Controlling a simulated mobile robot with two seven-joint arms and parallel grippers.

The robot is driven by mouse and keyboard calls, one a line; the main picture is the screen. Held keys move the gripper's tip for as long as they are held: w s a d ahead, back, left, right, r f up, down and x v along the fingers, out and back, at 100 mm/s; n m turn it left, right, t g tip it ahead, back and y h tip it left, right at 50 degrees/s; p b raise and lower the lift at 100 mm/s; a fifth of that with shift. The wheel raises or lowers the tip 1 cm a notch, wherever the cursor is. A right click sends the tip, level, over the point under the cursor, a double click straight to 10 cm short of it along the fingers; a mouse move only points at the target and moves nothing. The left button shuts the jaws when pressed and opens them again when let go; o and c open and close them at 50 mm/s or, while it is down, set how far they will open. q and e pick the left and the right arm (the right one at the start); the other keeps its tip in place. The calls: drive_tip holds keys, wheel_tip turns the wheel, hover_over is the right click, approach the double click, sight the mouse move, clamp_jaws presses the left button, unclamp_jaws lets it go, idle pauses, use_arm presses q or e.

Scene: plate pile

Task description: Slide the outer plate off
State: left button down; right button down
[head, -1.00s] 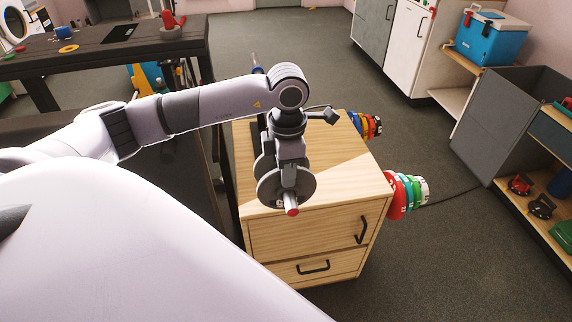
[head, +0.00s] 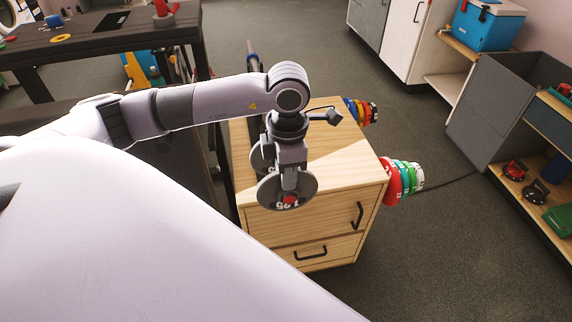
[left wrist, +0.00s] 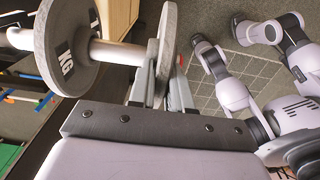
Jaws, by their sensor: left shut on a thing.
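The grey outer plate (head: 268,194) has white lettering on its face and is seen close in the left wrist view (left wrist: 165,50). My left gripper (left wrist: 163,88) is shut on its rim, one finger on each side. A second grey plate (left wrist: 52,45), marked KG, stands further in on the same pale bar (left wrist: 118,53). A clear length of bar shows between the two plates. In the head view the inner plate (head: 260,160) is partly hidden behind my wrist, and the bar's red tip (head: 290,200) is about level with the outer plate's face. My right gripper is not in view.
A wooden cabinet (head: 315,222) with black handles stands behind and below the plates. Coloured plates (head: 392,181) sit on its right side, with another set (head: 368,110) farther back. A dark workbench (head: 110,35) is at back left.

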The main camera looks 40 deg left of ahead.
use_arm(q)
drive_tip(key=s+d, duration=0.4)
drive_tip(key=d, duration=0.1)
drive_tip(key=shift+s+d+r, duration=0.15)
drive_tip(key=shift+s+d, duration=0.25)
idle(1.0)
idle(0.4)
